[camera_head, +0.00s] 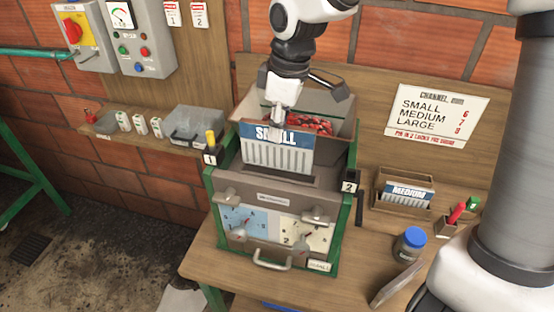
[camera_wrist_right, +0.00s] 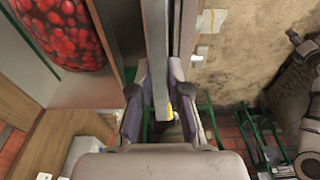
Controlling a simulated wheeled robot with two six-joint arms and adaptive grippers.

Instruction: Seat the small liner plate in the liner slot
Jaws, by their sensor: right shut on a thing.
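The small liner plate (camera_head: 276,158) has a blue band reading SMALL above a white ribbed face. It stands roughly upright over the top of the green-sided pulper box (camera_head: 274,200). My right gripper (camera_head: 277,128) is shut on its top edge. In the right wrist view the plate (camera_wrist_right: 156,45) shows edge-on between the fingers of the gripper (camera_wrist_right: 158,100). A dark slot-like gap (camera_head: 297,179) shows on the box top by the plate's lower edge. I cannot tell whether that edge is inside it or just above. My left gripper is not in view.
A hopper with red cherries (camera_head: 310,124) is right behind the plate; the cherries (camera_wrist_right: 60,30) fill the wrist view's upper left. The MEDIUM plate (camera_head: 408,192) sits in a wooden holder at right. A blue-lidded jar (camera_head: 410,243) stands on the bench. Pins 1 (camera_head: 211,148) and 2 (camera_head: 350,183) flank the box.

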